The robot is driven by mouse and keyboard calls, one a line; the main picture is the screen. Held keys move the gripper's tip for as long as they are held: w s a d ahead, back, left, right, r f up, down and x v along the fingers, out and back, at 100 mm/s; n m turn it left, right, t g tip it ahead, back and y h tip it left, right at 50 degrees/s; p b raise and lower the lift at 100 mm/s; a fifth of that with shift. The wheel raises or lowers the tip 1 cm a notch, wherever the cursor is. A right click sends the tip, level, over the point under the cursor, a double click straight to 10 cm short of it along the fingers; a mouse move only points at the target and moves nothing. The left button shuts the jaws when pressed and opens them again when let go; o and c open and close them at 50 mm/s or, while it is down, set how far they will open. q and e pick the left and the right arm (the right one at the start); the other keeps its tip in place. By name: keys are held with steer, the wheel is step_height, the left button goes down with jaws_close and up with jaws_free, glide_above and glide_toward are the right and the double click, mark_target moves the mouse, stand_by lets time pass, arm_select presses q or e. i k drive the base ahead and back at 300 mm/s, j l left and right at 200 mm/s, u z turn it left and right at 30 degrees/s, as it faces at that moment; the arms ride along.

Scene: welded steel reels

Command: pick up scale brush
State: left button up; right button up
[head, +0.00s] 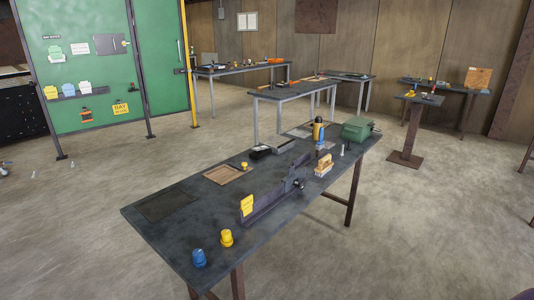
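A small tan, wood-coloured block with a paler lower part (323,165) stands on the near dark workbench (190,215), right of its middle. It looks like the scale brush, but it is too small to be certain. It stands apart from the long dark fence (272,201), on that fence's right side. Neither of my grippers is in view.
The bench also holds a blue cup-like piece (199,258), a yellow one (226,238), a yellow block (247,205), a shallow wooden tray (211,175) and a green machine (357,129). A green panel (95,110) stands behind left. Open concrete floor lies right.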

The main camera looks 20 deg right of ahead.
mark_target(325, 165)
steer(key=i+l+u, duration=0.25)
steer(key=l+u, duration=0.25)
steer(key=l, duration=1.1)
steer(key=l+u, duration=0.45)
steer(key=l, duration=1.1)
steer(key=k+l+u, duration=0.1)
steer(key=l, duration=0.25)
steer(key=k+l+u, duration=0.1)
steer(key=l, duration=0.25)
steer(key=k+l, duration=0.1)
steer(key=l, duration=0.25)
steer(key=u, duration=0.05)
